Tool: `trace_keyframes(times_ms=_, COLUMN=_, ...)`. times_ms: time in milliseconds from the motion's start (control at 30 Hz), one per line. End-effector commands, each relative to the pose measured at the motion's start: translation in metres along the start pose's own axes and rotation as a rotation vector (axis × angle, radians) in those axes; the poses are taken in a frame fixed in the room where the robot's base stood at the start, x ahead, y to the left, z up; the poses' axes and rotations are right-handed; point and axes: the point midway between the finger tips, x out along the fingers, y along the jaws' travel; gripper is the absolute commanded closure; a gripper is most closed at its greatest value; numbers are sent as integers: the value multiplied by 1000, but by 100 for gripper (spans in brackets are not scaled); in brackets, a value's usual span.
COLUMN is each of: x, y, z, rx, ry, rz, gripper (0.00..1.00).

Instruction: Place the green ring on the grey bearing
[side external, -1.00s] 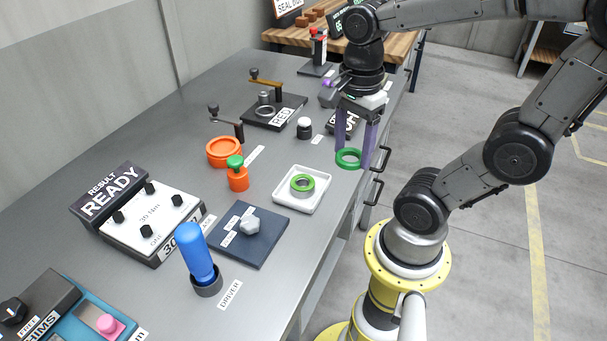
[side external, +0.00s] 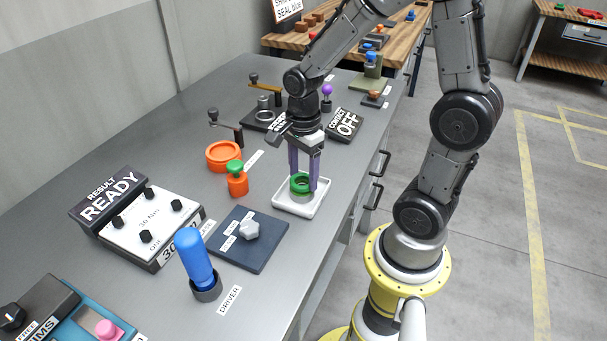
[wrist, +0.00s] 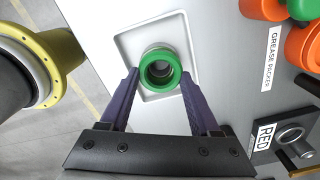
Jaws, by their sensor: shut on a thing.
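The green ring (side external: 294,184) is between the fingertips of my gripper (side external: 304,182), which is shut on it. In the wrist view, the green ring (wrist: 160,52) lies between the two purple fingers of my gripper (wrist: 160,74). Whether the ring touches the bearing I cannot tell.
A dark blue pad (side external: 258,255) with a light grey knob (side external: 249,230) lies left of the tray. The contact box (side external: 345,124) is beyond the tray. The bench edge runs close on the right.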

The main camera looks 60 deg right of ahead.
Motion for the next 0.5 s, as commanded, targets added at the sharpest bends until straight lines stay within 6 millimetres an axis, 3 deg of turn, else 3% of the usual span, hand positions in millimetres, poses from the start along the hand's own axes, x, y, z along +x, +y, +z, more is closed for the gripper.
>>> trace_keyframes(times_ms=467, x=9, y=0, z=0, rx=0, ry=0, rz=0, gripper=89)
trace_keyframes(times_ms=500, x=8, y=0, z=0, rx=0, ry=0, rz=-1, gripper=30)
